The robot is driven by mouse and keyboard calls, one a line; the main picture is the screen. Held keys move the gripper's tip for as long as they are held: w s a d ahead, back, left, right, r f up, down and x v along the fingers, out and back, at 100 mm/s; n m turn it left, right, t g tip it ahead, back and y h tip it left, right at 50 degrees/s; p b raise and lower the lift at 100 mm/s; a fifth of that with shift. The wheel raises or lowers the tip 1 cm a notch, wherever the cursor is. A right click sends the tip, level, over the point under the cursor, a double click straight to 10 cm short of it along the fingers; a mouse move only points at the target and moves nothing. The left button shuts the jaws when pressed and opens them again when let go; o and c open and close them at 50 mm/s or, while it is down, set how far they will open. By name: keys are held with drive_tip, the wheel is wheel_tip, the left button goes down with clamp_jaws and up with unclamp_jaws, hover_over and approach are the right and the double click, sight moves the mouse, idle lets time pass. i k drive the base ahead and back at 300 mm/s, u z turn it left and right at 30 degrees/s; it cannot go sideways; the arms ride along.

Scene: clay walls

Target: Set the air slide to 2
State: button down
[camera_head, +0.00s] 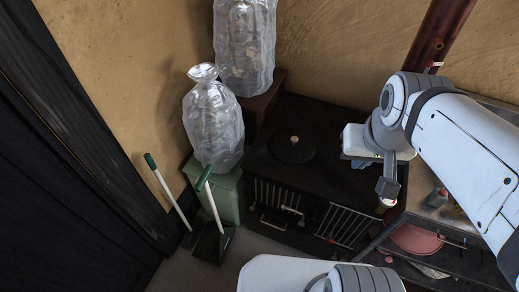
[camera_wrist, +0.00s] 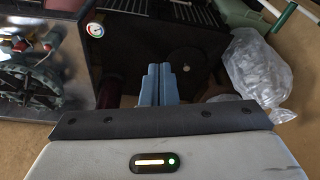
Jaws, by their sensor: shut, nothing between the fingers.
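The black stove (camera_head: 300,165) stands against the clay wall, with a round lid and knob on top and pale barred grilles on its front. A small pale metal slide or handle (camera_head: 273,223) shows low on the stove front; I cannot tell whether it is the air slide, and no numbers are readable. My gripper (camera_head: 357,161) is above the right side of the stove, apart from its front. In the wrist view its blue-grey fingers (camera_wrist: 159,84) are together and empty, with the dark stove (camera_wrist: 205,62) beyond them.
Clear plastic bags (camera_head: 213,125) stand left of and behind the stove, one on a green bin (camera_head: 228,192). A green-handled dustpan (camera_head: 210,240) stands at the left. A metal bench (camera_head: 432,205) with a pink dish (camera_head: 415,239) is at the right. A round gauge (camera_wrist: 94,29) shows in the wrist view.

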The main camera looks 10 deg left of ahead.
sight(252, 209)
drive_tip(key=u, duration=2.7)
drive_tip(key=k, duration=0.8)
drive_tip(key=z, duration=0.4)
